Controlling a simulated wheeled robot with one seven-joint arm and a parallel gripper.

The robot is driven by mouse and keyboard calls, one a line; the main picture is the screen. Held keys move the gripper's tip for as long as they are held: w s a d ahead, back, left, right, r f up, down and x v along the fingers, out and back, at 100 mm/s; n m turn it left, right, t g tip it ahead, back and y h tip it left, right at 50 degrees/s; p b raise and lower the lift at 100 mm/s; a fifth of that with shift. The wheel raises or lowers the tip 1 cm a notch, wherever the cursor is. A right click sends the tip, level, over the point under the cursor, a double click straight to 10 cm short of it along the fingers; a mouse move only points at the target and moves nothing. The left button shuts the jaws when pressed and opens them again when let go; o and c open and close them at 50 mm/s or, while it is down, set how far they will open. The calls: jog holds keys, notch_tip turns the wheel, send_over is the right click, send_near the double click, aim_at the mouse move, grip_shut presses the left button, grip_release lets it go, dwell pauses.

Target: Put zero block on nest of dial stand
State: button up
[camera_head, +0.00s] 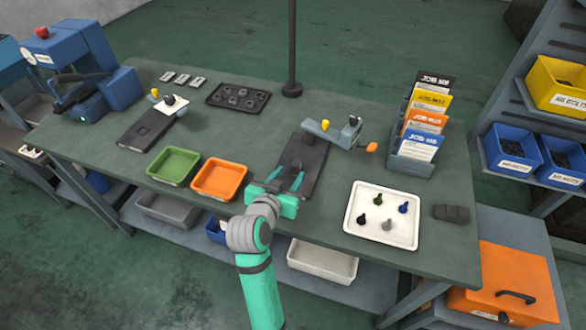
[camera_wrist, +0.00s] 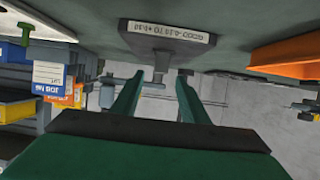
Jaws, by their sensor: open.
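My gripper (camera_head: 285,182) is open, its two green fingers low over the near end of a dark base plate (camera_head: 312,155) in the middle of the table. In the wrist view, which looks upside down, a label reading about "GOOD -0.10 TO +0.10" (camera_wrist: 168,32) is ahead. A grey post (camera_wrist: 160,62) shows between the fingers (camera_wrist: 160,82); I cannot tell whether they touch it. I cannot identify the zero block for sure; a dark notched block (camera_head: 451,213) lies at right.
A green tray (camera_head: 173,151) and an orange tray (camera_head: 241,181) lie left of my gripper. A white tray (camera_head: 355,232) with several pegs is at right, a card rack (camera_head: 414,160) behind. Another dark plate (camera_head: 133,138), small labelled blocks (camera_head: 182,79) and a pole (camera_head: 292,50) stand farther off.

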jog(key=shift+v, duration=2.1)
jog(key=shift+a, duration=0.1)
jog(key=shift+w, duration=0.1)
